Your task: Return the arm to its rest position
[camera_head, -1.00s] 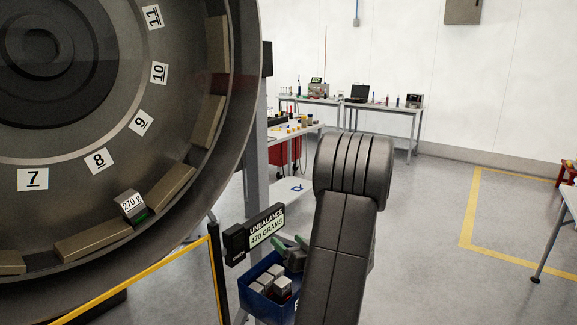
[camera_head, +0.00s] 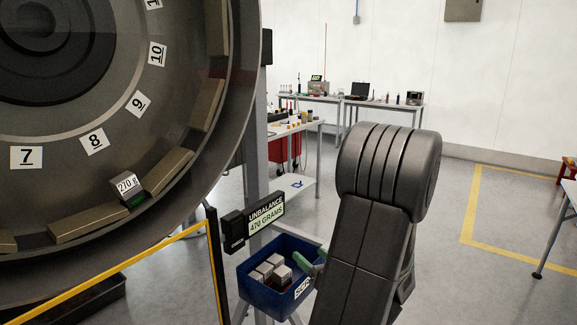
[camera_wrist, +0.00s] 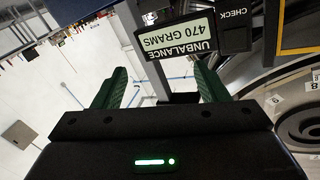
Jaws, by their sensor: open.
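My arm (camera_head: 370,220) rises at the right of centre in the head view, its thick rounded joint at the top. My gripper (camera_wrist: 160,82) shows two green fingers spread wide apart with nothing between them in the wrist view. In the head view a green part of it shows at the right rim of the blue bin (camera_head: 262,292), with the rest hidden behind my arm; I cannot tell if it touches the bin. The wrist view is rolled, with the unbalance display (camera_wrist: 178,38) reading 470 grams beyond the fingers.
The large fan casing (camera_head: 225,130) fills the left, with a 210 g weight (camera_head: 127,187) on its inner ring. A yellow rail (camera_head: 120,268) runs below it. Several grey weights lie in the bin. Benches (camera_head: 380,107) stand at the back.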

